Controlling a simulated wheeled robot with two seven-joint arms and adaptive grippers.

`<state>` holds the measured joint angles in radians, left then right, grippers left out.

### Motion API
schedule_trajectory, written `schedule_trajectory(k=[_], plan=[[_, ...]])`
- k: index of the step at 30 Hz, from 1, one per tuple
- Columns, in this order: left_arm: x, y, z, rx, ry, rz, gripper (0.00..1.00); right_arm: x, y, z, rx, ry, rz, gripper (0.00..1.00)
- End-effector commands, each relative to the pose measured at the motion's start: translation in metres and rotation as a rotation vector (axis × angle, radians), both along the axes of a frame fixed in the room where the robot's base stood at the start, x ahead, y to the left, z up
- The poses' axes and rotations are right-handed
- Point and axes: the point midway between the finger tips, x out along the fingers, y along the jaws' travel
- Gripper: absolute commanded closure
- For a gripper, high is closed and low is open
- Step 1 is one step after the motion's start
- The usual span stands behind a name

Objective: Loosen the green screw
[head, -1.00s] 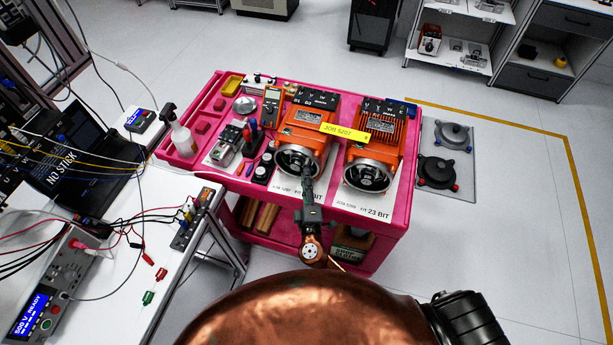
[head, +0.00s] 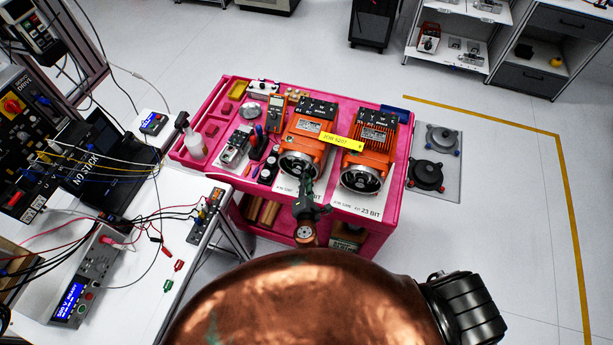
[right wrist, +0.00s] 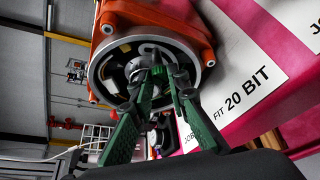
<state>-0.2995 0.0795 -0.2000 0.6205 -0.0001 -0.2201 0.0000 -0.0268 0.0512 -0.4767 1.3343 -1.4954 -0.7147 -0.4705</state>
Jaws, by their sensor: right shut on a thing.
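Two orange motors stand on the pink cart, the left one (head: 306,139) and the right one (head: 367,150), with round open ends facing me. My right gripper (head: 305,187) is in front of the left motor's round end. In the right wrist view the green fingers of my right gripper (right wrist: 163,78) close in at the middle of that motor's metal ring (right wrist: 97,72). They are shut on a small part there, mostly hidden by the fingertips. My left gripper is not in view.
A white bench (head: 135,290) with wired instruments stands at the left.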

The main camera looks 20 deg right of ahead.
Motion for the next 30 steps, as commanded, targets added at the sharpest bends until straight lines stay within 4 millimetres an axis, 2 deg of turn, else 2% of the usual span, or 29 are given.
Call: schedule_trajectory(k=[1,9,25,26,30], plan=[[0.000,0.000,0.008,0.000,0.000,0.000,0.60,0.000,0.000,0.004,-0.020,0.015,-0.001,1.00],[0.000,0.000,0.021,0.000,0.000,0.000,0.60,0.000,0.000,0.002,-0.099,0.066,0.000,1.00],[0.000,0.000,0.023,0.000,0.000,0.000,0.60,0.001,0.000,0.000,-0.117,0.078,-0.002,1.00],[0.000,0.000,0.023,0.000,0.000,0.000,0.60,0.000,0.000,0.000,-0.117,0.078,-0.002,0.84],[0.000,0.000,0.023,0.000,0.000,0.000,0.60,0.001,0.000,0.000,-0.117,0.078,-0.002,0.75]])
